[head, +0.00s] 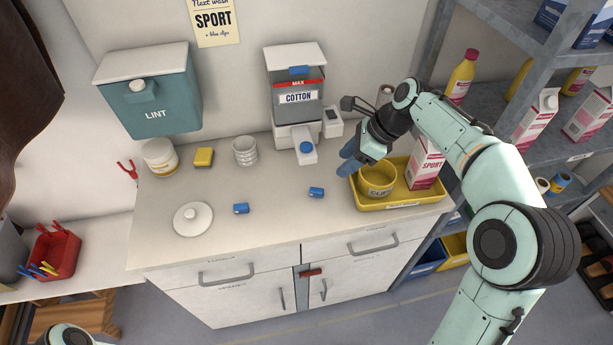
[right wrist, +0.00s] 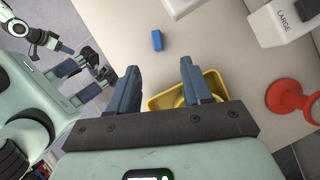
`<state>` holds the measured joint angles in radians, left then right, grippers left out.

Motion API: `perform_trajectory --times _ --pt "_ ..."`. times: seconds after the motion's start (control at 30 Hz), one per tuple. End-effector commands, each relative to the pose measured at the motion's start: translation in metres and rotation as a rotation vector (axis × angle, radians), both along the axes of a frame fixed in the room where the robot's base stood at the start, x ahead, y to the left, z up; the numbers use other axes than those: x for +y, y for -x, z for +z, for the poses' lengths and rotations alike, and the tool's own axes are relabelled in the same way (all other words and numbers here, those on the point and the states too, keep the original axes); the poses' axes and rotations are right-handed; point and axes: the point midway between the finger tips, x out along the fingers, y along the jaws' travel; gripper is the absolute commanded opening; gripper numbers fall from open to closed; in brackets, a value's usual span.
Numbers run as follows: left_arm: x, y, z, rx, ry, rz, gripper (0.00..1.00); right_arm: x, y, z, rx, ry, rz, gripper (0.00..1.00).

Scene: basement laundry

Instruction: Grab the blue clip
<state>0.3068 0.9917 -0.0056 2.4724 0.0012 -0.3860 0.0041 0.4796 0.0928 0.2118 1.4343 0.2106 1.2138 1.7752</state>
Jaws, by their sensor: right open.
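Two small blue clip-like pieces lie apart on the counter in the head view: the left blue piece (head: 241,208) near the white lid, and the right blue piece (head: 316,192) left of the yellow tray. One blue piece (right wrist: 157,40) shows in the right wrist view, beyond the fingers; I cannot tell which one. My right gripper (head: 350,160) is above the tray's left end, apart from both pieces. Its fingers (right wrist: 160,90) are spread and empty. In the right wrist view, what looks like my left gripper shows small at the upper left; its jaw state is unclear.
A yellow tray (head: 408,198) holds a yellow cup (head: 376,180) and a pink-and-white carton (head: 425,165). A white lid (head: 193,219) lies at the left. A red bin (head: 55,252) holds coloured clips. The counter's front middle is clear.

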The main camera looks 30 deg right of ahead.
Motion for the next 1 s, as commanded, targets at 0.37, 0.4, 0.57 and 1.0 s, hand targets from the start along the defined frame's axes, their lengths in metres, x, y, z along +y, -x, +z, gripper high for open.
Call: perform_trajectory --times 0.37,0.4,0.57,1.0 --pt "0.000 0.005 -0.011 0.007 0.000 0.000 0.43 0.025 -0.016 -0.055 0.003 -0.001 0.002 0.49" --pt "0.000 0.005 -0.011 0.007 0.000 0.000 0.43 0.027 -0.018 -0.060 0.003 -0.001 0.002 0.49" --pt "0.000 0.005 -0.013 0.007 0.000 0.000 0.43 0.032 -0.022 -0.071 0.001 0.000 0.001 0.49" --pt "0.000 0.007 -0.018 0.009 0.000 0.000 0.43 0.052 -0.035 -0.116 0.001 -0.001 0.000 0.49"
